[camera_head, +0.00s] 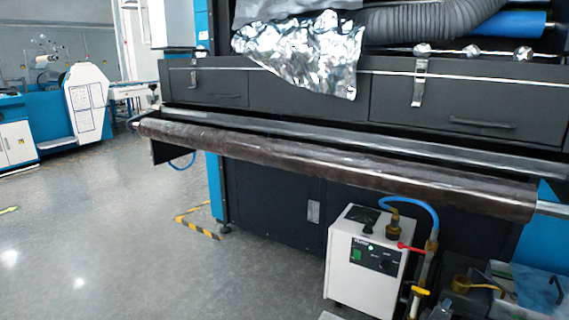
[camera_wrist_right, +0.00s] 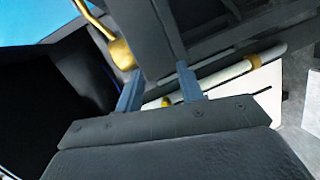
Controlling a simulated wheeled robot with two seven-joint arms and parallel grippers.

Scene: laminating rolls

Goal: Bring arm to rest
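Neither of my arms shows in the head view, and my left gripper is in no view. My right gripper (camera_wrist_right: 159,86) shows in the right wrist view. Its two blue-grey fingers stand apart, with no object clearly held between them. A brass-coloured fitting (camera_wrist_right: 121,54) is close to the left finger in that picture; I cannot tell whether they touch. In the head view, a long dark brown roll (camera_head: 330,168) lies across the front of the black machine (camera_head: 290,95).
A white box unit (camera_head: 364,262) with a blue hose (camera_head: 410,203) stands on the floor before the machine. A cluttered grey tray (camera_head: 470,300) is at the lower right. The grey floor (camera_head: 110,230) at left is clear.

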